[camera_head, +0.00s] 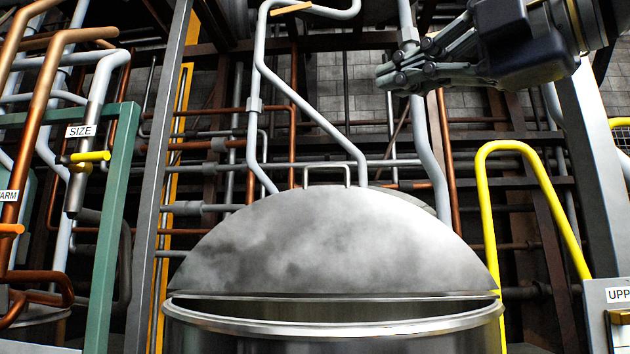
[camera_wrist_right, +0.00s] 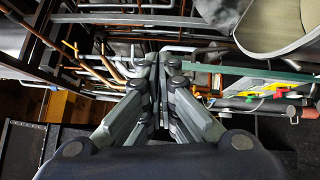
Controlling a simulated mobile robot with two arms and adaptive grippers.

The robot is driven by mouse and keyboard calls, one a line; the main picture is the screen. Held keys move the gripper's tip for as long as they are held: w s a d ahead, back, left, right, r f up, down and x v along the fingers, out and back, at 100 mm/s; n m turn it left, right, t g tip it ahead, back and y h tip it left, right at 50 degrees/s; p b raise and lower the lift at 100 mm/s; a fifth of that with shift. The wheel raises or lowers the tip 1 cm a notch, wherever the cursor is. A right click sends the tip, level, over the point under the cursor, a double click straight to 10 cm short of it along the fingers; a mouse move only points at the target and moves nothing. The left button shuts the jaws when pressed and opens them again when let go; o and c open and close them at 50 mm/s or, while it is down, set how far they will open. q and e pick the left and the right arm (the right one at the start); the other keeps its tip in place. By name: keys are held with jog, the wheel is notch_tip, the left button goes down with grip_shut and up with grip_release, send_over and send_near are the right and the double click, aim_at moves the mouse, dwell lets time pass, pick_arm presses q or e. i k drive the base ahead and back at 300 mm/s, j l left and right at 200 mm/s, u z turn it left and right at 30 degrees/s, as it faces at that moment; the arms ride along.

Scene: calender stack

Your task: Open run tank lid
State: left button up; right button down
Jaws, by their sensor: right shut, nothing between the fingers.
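The metal tank (camera_head: 330,325) stands at the bottom centre of the head view. Its lid (camera_head: 330,240) is a grey half-disc, raised and tilted up behind the front rim, with a dark opening between its straight lower edge and the rim. A thin handle (camera_head: 328,172) sits at the lid's top edge. My right gripper (camera_head: 386,78) is up at the upper right, above the lid and apart from it. Its fingers are shut and empty, and they also show in the right wrist view (camera_wrist_right: 163,62). My left gripper is not in view.
A yellow rail (camera_head: 487,200) stands right of the tank. A green post (camera_head: 110,240) and copper pipes (camera_head: 38,130) are at the left. Grey pipes (camera_head: 258,110) run behind the lid. A rounded, rimmed surface (camera_wrist_right: 285,28) shows at the wrist view's upper right.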

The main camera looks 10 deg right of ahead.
aim_at(329, 239)
jog(key=i, duration=0.85)
